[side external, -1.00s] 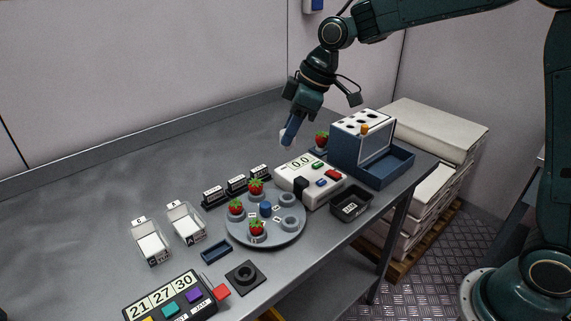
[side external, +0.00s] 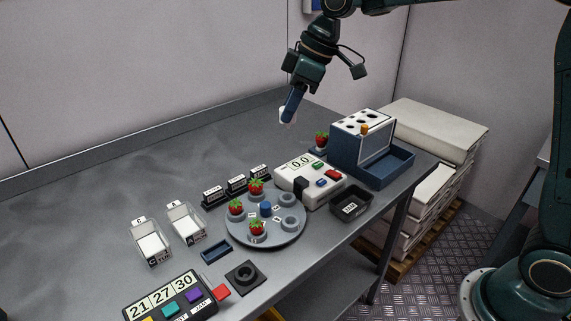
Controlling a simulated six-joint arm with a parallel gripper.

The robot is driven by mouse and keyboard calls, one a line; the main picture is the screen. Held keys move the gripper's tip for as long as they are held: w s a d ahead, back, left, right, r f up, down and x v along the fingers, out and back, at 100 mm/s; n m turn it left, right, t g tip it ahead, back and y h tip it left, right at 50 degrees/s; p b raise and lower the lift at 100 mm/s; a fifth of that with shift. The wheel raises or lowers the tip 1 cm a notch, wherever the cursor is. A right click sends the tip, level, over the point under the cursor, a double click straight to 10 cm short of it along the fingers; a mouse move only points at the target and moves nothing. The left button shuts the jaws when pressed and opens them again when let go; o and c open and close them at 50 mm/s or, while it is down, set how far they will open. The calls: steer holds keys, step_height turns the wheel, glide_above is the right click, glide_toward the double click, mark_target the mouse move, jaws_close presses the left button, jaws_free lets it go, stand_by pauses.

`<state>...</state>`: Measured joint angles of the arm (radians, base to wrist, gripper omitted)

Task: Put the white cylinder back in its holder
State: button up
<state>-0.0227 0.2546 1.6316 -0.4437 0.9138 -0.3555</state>
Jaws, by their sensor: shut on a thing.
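My gripper (side external: 289,108) is in the air above the back of the table, pointing down and tilted. It is shut on the white cylinder (side external: 287,117); only a small white end shows below the fingertips, and the fingers hide the rest. A blue rack with a white top (side external: 356,122) stands at the right, with several dark round holes and an orange-capped item in its top. A black square base with a raised ring (side external: 246,276) sits at the front edge. I cannot tell which of these is the cylinder's holder.
A round grey turntable (side external: 293,238) carries several strawberries. A white meter reading 0.0 (side external: 304,180), a black tray (side external: 351,203), two clear punnets (side external: 186,221) and a number panel (side external: 170,298) surround it. Another strawberry (side external: 321,139) stands beside the rack. The back left of the table is clear.

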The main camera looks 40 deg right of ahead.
steer(key=s+a+f+n+g, duration=0.1)
steer(key=s+a+f+n, duration=0.2)
steer(key=a+f, duration=0.5)
steer(key=s+a+f+n+g+y, duration=0.1)
steer(key=s+a+f+n, duration=0.2)
steer(key=s+a+f, duration=0.3)
steer(key=a+f, duration=0.1)
steer(key=a, duration=0.4)
steer(key=shift+s+f, duration=0.15)
steer(key=shift+f, duration=0.2)
steer(key=shift+f, duration=0.2)
steer(key=shift+f, duration=2.35)
steer(key=shift+f, duration=0.25)
